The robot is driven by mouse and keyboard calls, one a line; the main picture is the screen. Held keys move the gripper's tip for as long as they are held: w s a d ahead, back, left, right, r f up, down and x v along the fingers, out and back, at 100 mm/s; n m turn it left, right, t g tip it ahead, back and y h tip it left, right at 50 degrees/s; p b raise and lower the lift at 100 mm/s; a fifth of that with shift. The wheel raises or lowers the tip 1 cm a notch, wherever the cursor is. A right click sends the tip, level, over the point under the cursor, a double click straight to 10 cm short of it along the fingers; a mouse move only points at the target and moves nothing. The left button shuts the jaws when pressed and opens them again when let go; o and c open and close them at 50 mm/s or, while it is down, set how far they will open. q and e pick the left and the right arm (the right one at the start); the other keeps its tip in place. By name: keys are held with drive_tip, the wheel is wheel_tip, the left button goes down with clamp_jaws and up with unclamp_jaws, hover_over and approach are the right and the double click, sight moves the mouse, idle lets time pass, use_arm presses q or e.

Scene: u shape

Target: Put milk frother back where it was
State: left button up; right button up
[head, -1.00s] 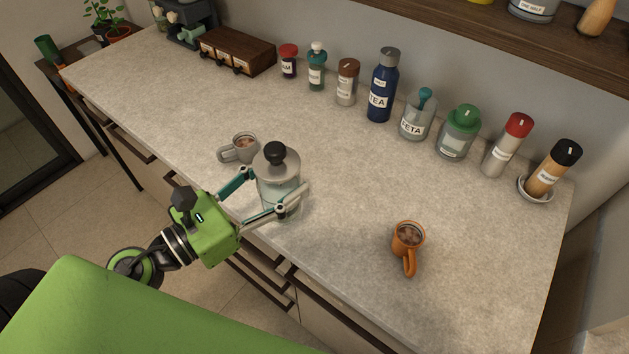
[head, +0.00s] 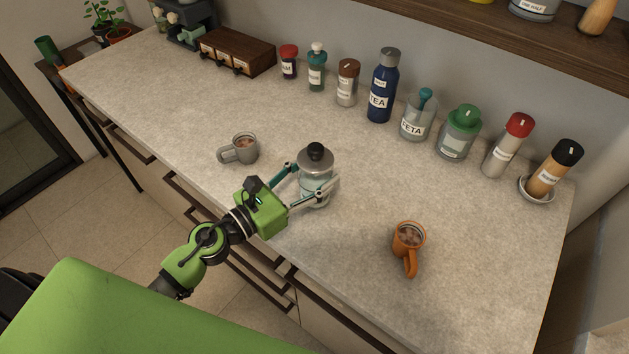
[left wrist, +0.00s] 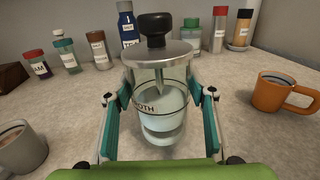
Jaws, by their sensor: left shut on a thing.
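The milk frother (head: 316,165) is a clear jar with a grey lid and black knob, with pale liquid inside. In the left wrist view the frother (left wrist: 160,105) stands upright between the teal fingers and part of its lettering reads "OTH". My left gripper (head: 306,187) is shut on its body. The frother is over the counter's front half, between the grey mug and the orange mug; I cannot tell whether its base touches the counter. My right gripper is not in view.
A grey mug (head: 242,150) stands left of the frother and an orange mug (head: 408,240) right of it. Several jars and bottles, including a blue TEA bottle (head: 382,88), line the wall. The counter (head: 370,165) is clear between the frother and that row.

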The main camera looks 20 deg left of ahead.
use_arm(q)
drive_tip(key=shift+f, duration=0.8)
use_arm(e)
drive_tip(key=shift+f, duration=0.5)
use_arm(q)
drive_tip(key=shift+f+b, duration=0.2)
drive_tip(key=shift+b, duration=0.15)
drive_tip(key=o, duration=1.5)
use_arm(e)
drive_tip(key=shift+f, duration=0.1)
use_arm(q)
drive_tip(key=shift+r+p, duration=0.25)
drive_tip(key=shift+p, duration=0.05)
drive_tip(key=b+v, duration=0.2)
drive_tip(key=v, duration=0.1)
drive_tip(key=b+v, duration=0.1)
drive_tip(key=v, duration=0.3)
drive_tip(key=b+v, duration=0.2)
drive_tip(key=v, duration=0.1)
drive_tip(key=shift+s+a+f+b, duration=0.2)
drive_tip(key=shift+s+f+b, duration=0.1)
drive_tip(key=shift+s+a+r, duration=0.2)
drive_tip(key=shift+s+a, duration=0.15)
drive_tip(key=shift+s, duration=0.25)
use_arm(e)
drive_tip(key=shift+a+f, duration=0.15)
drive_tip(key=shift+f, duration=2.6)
